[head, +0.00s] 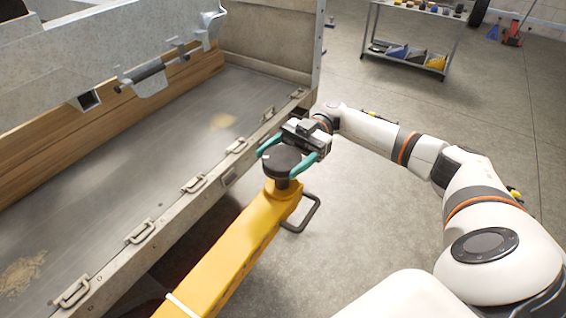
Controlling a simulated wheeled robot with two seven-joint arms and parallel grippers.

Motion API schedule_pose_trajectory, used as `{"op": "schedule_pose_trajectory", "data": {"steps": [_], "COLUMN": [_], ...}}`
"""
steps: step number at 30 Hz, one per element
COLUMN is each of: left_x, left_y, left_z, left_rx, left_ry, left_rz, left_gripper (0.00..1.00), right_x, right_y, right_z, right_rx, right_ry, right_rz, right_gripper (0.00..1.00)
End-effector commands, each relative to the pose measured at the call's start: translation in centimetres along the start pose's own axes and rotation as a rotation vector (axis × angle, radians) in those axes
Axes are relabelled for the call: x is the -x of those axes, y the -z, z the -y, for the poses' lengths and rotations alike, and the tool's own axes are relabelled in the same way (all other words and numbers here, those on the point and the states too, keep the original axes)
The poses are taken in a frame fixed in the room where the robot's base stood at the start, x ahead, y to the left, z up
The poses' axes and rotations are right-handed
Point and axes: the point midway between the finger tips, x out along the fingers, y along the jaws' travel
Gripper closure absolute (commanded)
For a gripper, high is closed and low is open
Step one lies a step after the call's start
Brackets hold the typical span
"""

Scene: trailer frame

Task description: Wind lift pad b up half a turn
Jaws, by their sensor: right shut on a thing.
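A round black lift pad (281,160) sits on top of the end of a yellow lift arm (240,232), beside the trailer's side rail. My right gripper (289,163) has its teal fingers on either side of the pad and is shut on it. The pad's far edge is partly hidden by the gripper body. No label shows on the pad, so I cannot tell its letter. My left gripper is not in view.
The trailer frame (165,235) with several metal loops along its rail runs close on the left. A black handle loop (312,216) sticks out beside the yellow arm. A shelf cart (405,58) stands at the back; the floor (375,215) between is clear.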

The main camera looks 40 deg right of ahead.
Motion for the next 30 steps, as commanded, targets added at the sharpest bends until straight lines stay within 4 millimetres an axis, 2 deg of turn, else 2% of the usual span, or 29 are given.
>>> {"op": "schedule_pose_trajectory", "data": {"steps": [1,21,22,24,26,30], "left_x": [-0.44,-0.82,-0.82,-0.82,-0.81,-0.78], "left_y": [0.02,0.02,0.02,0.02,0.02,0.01], "left_z": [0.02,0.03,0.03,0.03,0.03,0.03], "left_rx": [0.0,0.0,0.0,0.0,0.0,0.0], "left_ry": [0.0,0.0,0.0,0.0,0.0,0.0], "left_rz": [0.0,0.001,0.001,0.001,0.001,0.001], "left_gripper": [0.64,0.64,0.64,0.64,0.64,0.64], "right_x": [-0.22,-0.23,-0.23,-0.22,-0.18,-0.13], "right_y": [0.79,0.8,0.8,0.72,0.62,0.45], "right_z": [-0.05,-0.18,-0.18,-0.16,-0.14,-0.1], "right_rx": [-0.007,-0.011,-0.011,-0.01,-0.008,-0.006], "right_ry": [-0.023,-0.086,-0.086,-0.085,-0.085,-0.083], "right_rz": [-0.006,-0.007,-0.007,-0.006,-0.005,-0.004], "right_gripper": [0.47,0.47,0.22,0.11,0.02,0.02]}}
